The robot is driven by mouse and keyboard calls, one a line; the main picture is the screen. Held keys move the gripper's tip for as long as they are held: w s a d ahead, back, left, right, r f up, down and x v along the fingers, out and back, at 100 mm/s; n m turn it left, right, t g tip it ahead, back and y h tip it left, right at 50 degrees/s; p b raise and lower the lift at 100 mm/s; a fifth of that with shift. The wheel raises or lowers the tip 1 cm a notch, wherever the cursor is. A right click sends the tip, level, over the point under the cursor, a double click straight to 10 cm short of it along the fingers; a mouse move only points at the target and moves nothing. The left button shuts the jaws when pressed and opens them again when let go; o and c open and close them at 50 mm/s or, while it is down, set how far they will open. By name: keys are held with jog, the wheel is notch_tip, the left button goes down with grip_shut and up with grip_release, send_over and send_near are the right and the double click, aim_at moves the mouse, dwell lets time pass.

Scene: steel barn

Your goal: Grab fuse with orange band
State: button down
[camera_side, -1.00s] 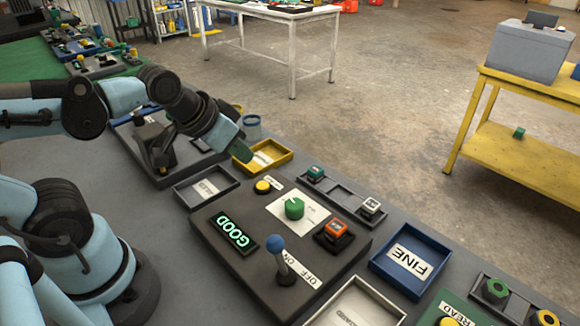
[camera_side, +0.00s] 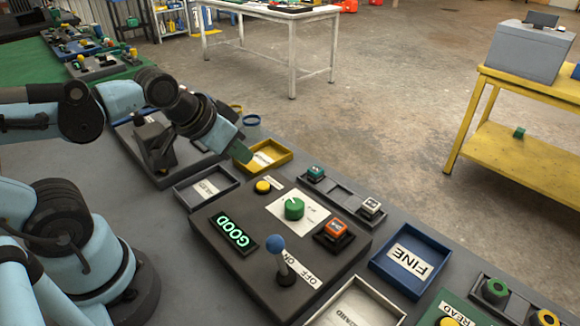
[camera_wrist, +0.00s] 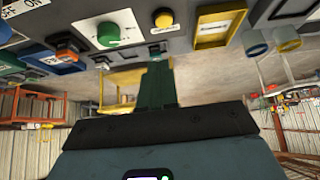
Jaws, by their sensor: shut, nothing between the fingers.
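A small block with an orange top (camera_side: 335,227) sits in a black socket at the right of the dark control panel (camera_side: 228,283). It is the only fuse-like block with orange that I make out. An orange patch (camera_wrist: 65,51), probably the same block, shows at upper left in the wrist view. My gripper (camera_side: 241,151), with green fingers, hangs near the yellow tray, well to the left of and beyond the orange block. In the wrist view my gripper (camera_wrist: 157,60) points up the picture, its fingers closed together and empty.
A teal block (camera_side: 315,173) and a white block (camera_side: 371,206) sit in a grey rack behind the panel. A blue-handled lever (camera_side: 277,246) stands upright on the panel. Nearby are a yellow tray (camera_side: 284,157), a blue tray (camera_side: 441,258) and a green knob (camera_side: 294,209).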

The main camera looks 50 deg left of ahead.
jog(key=c, duration=1.8)
grip_release()
jog(key=o, duration=1.1)
jog(key=w+d+r+g, duration=0.4)
jog(key=w+d, duration=0.1)
jog(key=d, duration=0.3)
jog(key=g, duration=0.3)
send_over(339, 224)
jog(key=f, duration=0.7)
jog(key=shift+a+f, duration=0.1)
jog(key=shift+a, duration=0.25)
jog(key=shift+d+f, duration=0.15)
jog(key=shift+f, duration=1.15)
jog(key=shift+d+f, duration=0.15)
jog(key=shift+f, duration=1.15)
